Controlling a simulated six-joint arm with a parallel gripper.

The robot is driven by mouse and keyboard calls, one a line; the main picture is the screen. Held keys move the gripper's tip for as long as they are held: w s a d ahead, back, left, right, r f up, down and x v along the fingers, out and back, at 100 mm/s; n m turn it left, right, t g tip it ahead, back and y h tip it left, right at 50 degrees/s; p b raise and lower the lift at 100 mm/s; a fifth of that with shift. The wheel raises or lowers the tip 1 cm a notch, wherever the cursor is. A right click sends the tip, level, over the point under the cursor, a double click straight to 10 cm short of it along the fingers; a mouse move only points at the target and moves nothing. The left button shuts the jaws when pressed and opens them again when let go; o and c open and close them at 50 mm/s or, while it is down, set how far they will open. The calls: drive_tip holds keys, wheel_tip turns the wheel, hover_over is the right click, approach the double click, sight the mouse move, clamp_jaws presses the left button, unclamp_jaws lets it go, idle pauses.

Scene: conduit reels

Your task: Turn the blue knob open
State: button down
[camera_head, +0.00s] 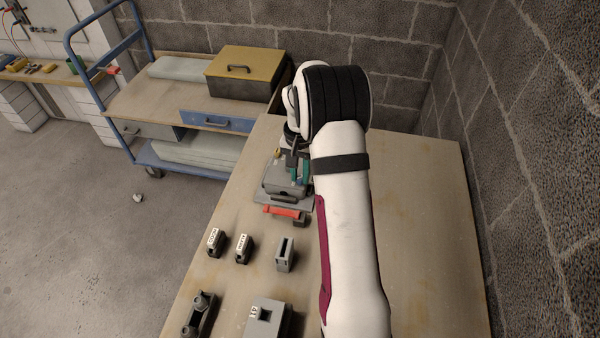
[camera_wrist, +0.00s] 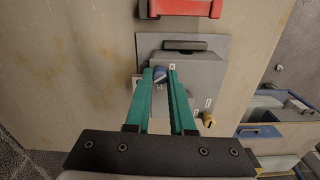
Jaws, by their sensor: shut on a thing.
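The blue knob (camera_wrist: 160,74) sits on a grey box (camera_wrist: 205,62) in the wrist view, between the tips of my gripper's green fingers. My gripper (camera_wrist: 161,73) is shut on the knob, and the fingers cover part of its sides. In the head view my gripper (camera_head: 299,175) reaches down over the grey box (camera_head: 278,184) at the table's left side. The knob is hidden there by my arm and fingers. I cannot tell how far the knob is turned.
A yellow knob (camera_wrist: 208,118) sits on the same unit. A red handle (camera_head: 281,211) lies just in front of it. Several small grey blocks, including one (camera_head: 285,254), stand nearer on the table (camera_head: 425,210). A blue-framed cart (camera_head: 140,100) stands behind left, and brick walls close the back and right.

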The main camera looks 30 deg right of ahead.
sight(299, 178)
drive_tip(key=n, duration=1.1)
idle(0.6)
drive_tip(key=c, duration=0.8)
unclamp_jaws()
drive_tip(key=shift+o, duration=0.2)
wheel_tip(299, 178, up, 16)
drive_tip(key=shift+a, duration=0.1)
